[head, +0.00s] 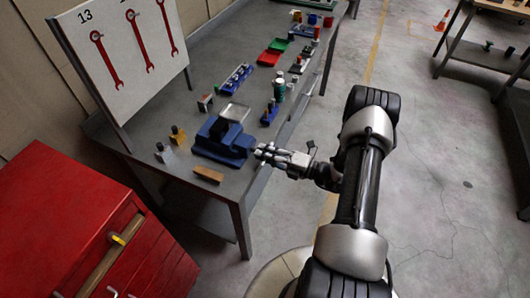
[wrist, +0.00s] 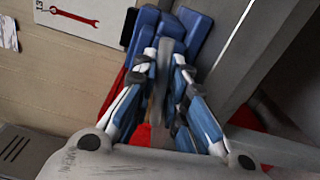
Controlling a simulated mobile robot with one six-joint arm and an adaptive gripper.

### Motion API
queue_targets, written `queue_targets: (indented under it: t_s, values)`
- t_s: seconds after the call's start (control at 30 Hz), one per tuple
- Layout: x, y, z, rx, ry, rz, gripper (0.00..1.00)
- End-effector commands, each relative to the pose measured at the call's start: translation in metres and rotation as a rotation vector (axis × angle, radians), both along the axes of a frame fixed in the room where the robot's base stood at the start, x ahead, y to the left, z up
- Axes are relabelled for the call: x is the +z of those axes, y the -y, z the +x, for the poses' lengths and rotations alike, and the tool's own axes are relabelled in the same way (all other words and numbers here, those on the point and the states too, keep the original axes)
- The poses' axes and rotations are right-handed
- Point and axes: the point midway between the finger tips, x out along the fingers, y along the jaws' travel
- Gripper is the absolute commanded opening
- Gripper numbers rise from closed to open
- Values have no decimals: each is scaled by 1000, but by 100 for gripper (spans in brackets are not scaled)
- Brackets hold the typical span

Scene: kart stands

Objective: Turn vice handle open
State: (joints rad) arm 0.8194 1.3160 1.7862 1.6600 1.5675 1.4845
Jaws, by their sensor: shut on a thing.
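The blue vice (head: 225,138) stands on the grey workbench near its front corner, with a grey jaw block on its top. In the wrist view the vice (wrist: 198,33) fills the space beyond my fingers. My gripper (head: 262,152) is at the right side of the vice, reaching in from over the floor. In the wrist view my gripper (wrist: 165,62) has its two fingers on either side of a grey bar, the vice handle (wrist: 158,90), and is shut on it. The fingers hide part of the handle. In the head view the handle is hidden by my gripper.
A red tool cabinet (head: 75,220) is at the lower left.

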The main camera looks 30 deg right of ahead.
Motion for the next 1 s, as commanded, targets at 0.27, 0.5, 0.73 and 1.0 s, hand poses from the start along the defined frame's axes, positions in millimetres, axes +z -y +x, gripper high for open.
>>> queue_targets:
  t_s: [0.27, 0.5, 0.73, 1.0]
  values:
    - [-1, -1, -1, 1, -127, 157, 0]
    - [-1, -1, -1, 1, -189, 237, 0]
    - [-1, -1, -1, 1, -211, 267, 0]
    - [-1, -1, -1, 1, -213, 270, 0]
